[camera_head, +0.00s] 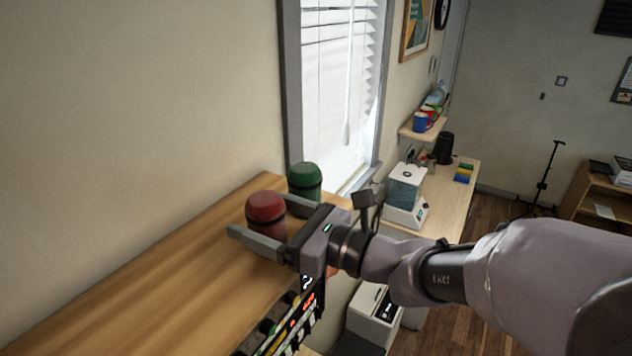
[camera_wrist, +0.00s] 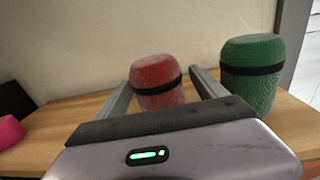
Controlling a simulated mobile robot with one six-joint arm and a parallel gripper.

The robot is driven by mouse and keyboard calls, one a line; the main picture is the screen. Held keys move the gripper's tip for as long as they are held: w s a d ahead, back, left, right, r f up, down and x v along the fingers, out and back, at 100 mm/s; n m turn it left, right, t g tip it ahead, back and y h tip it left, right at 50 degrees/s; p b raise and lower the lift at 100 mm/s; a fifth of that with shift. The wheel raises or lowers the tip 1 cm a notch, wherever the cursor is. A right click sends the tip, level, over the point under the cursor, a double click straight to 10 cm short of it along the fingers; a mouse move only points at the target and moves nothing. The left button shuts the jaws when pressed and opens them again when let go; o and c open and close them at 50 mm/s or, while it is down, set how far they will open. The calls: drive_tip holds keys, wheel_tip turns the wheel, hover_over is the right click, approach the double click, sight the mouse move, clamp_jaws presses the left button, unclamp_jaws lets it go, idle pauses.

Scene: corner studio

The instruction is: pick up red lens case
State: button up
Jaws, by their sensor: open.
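The red lens case (camera_head: 266,214) is a short upright cylinder with a black band, standing on the wooden shelf top by the wall. It also shows in the wrist view (camera_wrist: 157,80), between my two fingers. My gripper (camera_head: 258,218) is open around the red case, with one finger on each side. I cannot tell whether either finger touches it. The lower part of the case is partly hidden by my gripper body in the wrist view.
A similar green case (camera_head: 305,185) stands just beyond the far finger, close to it; it is also in the wrist view (camera_wrist: 252,72). A pink object (camera_wrist: 10,132) lies at the left in the wrist view. The shelf top (camera_head: 150,265) is clear at the left in the head view.

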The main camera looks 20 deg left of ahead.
drive_tip(key=shift+s+d, duration=0.1)
drive_tip(key=shift+d, duration=0.1)
drive_tip(key=shift+c, duration=0.7)
drive_tip(key=shift+s+r, duration=0.1)
drive_tip(key=c, duration=0.4)
clamp_jaws()
